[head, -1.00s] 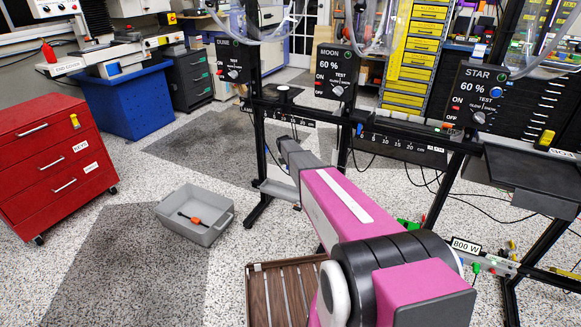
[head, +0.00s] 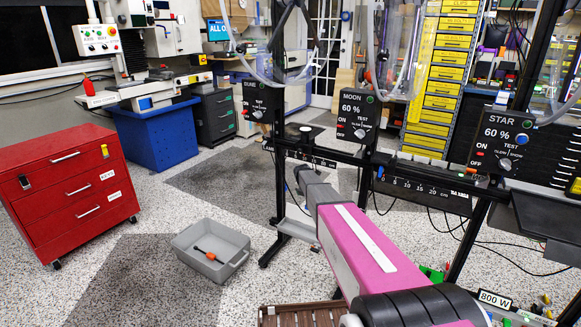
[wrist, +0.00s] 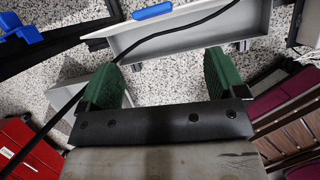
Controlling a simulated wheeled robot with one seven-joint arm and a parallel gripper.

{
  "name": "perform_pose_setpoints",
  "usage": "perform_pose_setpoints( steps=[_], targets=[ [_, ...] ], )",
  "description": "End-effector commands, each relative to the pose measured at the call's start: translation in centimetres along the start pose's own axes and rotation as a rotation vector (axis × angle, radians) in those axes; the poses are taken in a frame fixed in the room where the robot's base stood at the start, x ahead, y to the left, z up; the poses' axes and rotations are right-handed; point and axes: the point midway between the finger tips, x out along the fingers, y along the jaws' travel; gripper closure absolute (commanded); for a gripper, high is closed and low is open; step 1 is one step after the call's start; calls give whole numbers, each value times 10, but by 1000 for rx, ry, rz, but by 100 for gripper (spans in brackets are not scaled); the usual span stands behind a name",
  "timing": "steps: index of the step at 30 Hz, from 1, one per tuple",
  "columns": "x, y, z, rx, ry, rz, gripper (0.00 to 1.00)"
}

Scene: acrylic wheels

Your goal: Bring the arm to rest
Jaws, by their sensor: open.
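My gripper (wrist: 160,82) is open in the wrist view, with its two green fingers wide apart. Nothing is held between them; a grey tray-like part and a black cable show beyond. In the head view my magenta arm (head: 365,250) reaches forward from the lower right toward the black equipment stand. The fingers cannot be made out in the head view.
The black stand carries the DUNE (head: 257,108), MOON (head: 361,117) and STAR (head: 503,140) control boxes with hanging cables and tubes. A grey bin (head: 188,238) stands on the floor left of my arm. A red drawer cabinet (head: 75,224) is farther left. Open floor lies between them.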

Motion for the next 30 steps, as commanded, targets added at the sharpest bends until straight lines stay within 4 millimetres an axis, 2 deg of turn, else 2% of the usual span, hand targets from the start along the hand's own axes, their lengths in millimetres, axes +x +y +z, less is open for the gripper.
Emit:
perform_pose_setpoints(
  steps=[5,14,24,30],
  targets=[
    [-24,-44,-40,291,40,-13,11],
    [-69,-121,-116,941,115,-80,11],
    [-125,-206,-204,1680,160,-224,11],
    [-158,-250,-250,2083,153,-332,11]
  ],
)
